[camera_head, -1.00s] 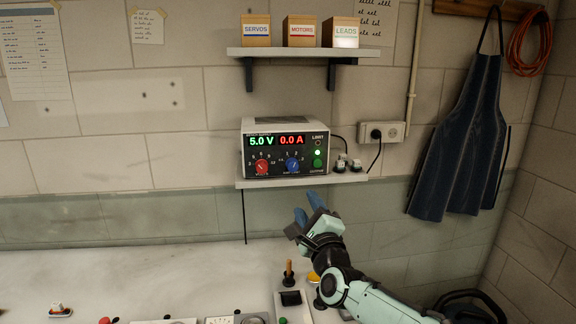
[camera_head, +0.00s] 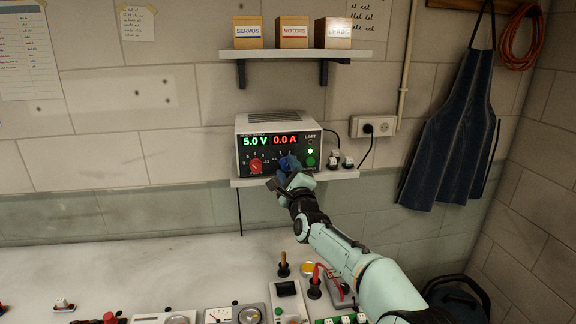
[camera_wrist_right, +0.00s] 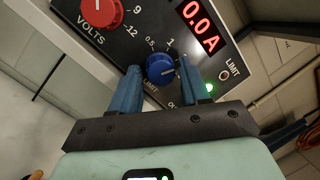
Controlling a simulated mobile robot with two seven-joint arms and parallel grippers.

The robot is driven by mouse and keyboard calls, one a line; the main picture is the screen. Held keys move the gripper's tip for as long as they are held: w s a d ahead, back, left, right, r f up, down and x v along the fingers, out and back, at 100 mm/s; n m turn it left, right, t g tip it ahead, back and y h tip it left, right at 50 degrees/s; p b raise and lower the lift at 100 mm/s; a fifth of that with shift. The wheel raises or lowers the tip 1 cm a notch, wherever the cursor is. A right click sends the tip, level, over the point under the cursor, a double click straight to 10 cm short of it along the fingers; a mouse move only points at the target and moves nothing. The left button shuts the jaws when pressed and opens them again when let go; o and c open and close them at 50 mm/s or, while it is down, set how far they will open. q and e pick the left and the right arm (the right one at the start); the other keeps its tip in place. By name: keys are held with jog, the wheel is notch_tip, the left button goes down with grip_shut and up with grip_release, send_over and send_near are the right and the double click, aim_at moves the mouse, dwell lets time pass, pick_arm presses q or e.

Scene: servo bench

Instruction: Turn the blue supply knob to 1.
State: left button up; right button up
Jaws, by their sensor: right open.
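The power supply (camera_head: 251,122) stands on a small wall shelf, its displays showing 5.0 V and 0.0 A. In the right wrist view its blue knob (camera_wrist_right: 160,67) sits below a scale marked 0.5 and 1; I cannot clearly tell where its pointer stands. My right gripper (camera_head: 287,167) is at the knob and largely covers it in the head view. In the wrist view the gripper's (camera_wrist_right: 157,80) blue fingers are open, one on each side of the knob; I cannot tell whether they touch it. My left gripper is not in view.
The red volts knob (camera_head: 256,166) is just left of the blue one; it also shows in the wrist view (camera_wrist_right: 100,10). A lit green lamp (camera_head: 310,152) and plugs (camera_head: 347,163) are to the right. A shelf (camera_head: 300,55) with boxes hangs above.

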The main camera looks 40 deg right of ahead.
jog(key=c, duration=0.8)
jog(key=shift+o, duration=0.2)
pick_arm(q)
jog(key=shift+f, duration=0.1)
pick_arm(e)
jog(key=shift+s+d+n+y+b, duration=0.15)
jog(key=shift+n+y+b, duration=0.25)
jog(key=shift+n+b, duration=0.75)
jog(key=n+b, duration=0.1)
jog(key=n, duration=0.2)
jog(key=shift+y, duration=0.4)
jog(key=n, duration=0.2)
jog(key=shift+d+r+n+b, duration=0.1)
jog(key=shift+n+b, duration=0.2)
jog(key=shift+n, duration=0.05)
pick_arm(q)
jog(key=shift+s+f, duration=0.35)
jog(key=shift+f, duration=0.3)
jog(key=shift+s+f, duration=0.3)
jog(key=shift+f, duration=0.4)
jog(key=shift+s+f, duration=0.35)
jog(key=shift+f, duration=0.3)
pick_arm(e)
jog(key=shift+r+n+g+y, duration=0.1)
jog(key=shift+n+g+y, duration=0.25)
jog(key=shift+n, duration=0.75)
